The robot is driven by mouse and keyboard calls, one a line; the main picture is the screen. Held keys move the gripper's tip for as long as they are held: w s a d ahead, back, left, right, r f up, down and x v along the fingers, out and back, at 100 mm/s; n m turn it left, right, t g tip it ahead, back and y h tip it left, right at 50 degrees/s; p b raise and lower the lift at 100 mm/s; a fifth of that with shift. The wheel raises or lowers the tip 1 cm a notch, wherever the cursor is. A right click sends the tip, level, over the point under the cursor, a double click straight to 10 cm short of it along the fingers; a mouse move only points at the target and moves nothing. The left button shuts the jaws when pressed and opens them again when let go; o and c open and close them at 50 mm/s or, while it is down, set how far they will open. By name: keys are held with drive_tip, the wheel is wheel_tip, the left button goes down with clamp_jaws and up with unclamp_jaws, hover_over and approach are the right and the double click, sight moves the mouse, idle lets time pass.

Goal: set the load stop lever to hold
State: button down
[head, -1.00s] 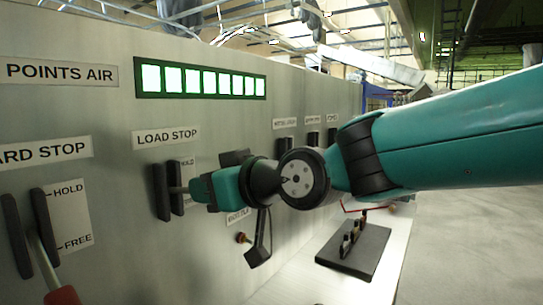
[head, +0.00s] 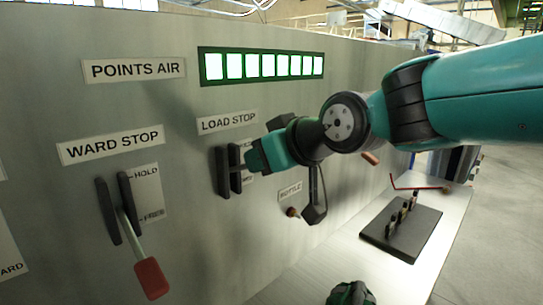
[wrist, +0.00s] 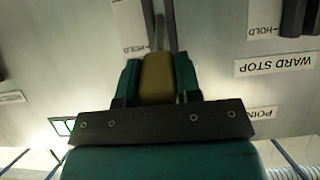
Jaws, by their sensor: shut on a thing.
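The LOAD STOP lever's two dark guide plates (head: 228,171) stand on the grey panel under the LOAD STOP sign (head: 227,122). My gripper (head: 254,160) is at their right, level with their upper part, and covers most of the HOLD/FREE plate. In the wrist view, which is upside down, my gripper's teal fingers (wrist: 158,80) are shut on the lever's yellow-brown handle (wrist: 158,78). The lever's shaft (wrist: 158,38) runs between the guide plates, near the HOLD mark (wrist: 134,48). Its exact end position cannot be told.
The WARD STOP lever (head: 150,278) has a red handle and hangs low, at left. A dark hanging lever (head: 314,205) is close below my wrist. A black board (head: 402,232) lies on the pale shelf. A dark green object (head: 350,294) shows at the bottom edge.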

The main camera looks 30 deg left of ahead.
drive_tip(key=c, duration=0.8)
unclamp_jaws()
drive_tip(key=shift+r, duration=0.15)
drive_tip(key=shift+s+d+r+b, duration=0.1)
drive_tip(key=shift+d+r+b, duration=0.1)
drive_tip(key=shift+d+b, duration=0.25)
drive_tip(key=b+v, duration=0.5)
drive_tip(key=v, duration=1.1)
drive_tip(key=shift+d+b, duration=0.2)
drive_tip(key=shift+b, duration=0.2)
drive_tip(key=shift+r, duration=0.1)
drive_tip(key=s+d+f+m+h, duration=0.2)
drive_tip(key=d+f+m+h, duration=0.25)
drive_tip(key=d+f, duration=1.05)
drive_tip(key=s+d+f+m+g+h, duration=0.3)
drive_tip(key=s+d+f, duration=0.7)
drive_tip(key=shift+d+f+b, duration=0.35)
drive_tip(key=shift+f+b, duration=0.05)
drive_tip(key=shift+b, duration=0.05)
